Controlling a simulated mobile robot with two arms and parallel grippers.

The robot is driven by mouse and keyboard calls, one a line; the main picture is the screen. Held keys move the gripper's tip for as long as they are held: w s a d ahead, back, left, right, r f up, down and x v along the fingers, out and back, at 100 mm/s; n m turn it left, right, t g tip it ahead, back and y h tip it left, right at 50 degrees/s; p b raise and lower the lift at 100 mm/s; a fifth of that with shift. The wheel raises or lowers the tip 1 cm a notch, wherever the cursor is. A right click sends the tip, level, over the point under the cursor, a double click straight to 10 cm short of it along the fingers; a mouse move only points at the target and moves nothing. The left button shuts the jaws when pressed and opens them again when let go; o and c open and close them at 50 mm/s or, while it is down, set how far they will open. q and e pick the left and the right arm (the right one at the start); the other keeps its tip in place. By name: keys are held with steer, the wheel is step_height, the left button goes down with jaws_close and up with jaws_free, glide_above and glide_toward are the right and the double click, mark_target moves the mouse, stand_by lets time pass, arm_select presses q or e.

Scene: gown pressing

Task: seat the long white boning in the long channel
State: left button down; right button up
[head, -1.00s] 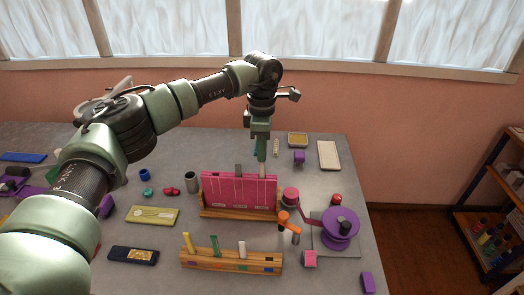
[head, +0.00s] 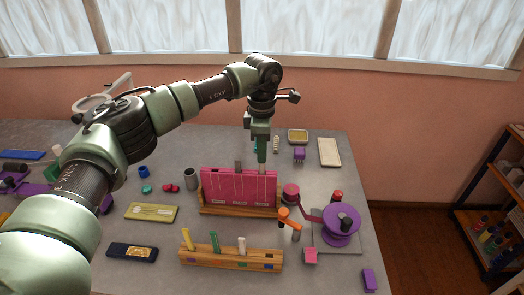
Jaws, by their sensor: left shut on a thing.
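The pink panel (head: 225,188) stands upright in a wooden holder (head: 238,211) in the middle of the table, with thin vertical channel lines on its face. My left gripper (head: 262,158) points down over the right part of the panel's top edge. It is shut on the long white boning (head: 262,169), of which only a short pale piece shows between the fingers and the panel. The boning looks upright at the panel's top; how deep it sits in a channel I cannot tell. A grey strip (head: 238,165) sticks up from the panel further left. My right gripper is not in view.
A wooden rack (head: 220,257) in front holds upright yellow, green and white strips. To the right are an orange-handled tool (head: 284,214) and a purple spool (head: 341,222) on a grey plate. A grey cup (head: 190,179) stands left of the panel.

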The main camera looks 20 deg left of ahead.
arm_select(q)
step_height(320, 180, down, 4)
steer(key=shift+f+b, duration=0.1)
steer(key=shift+b, duration=1.15)
steer(key=c, duration=1.5)
jaws_free()
step_height(320, 180, up, 8)
steer(key=b, duration=0.2)
steer(key=shift+f+b, duration=0.1)
steer(key=shift+b, duration=0.2)
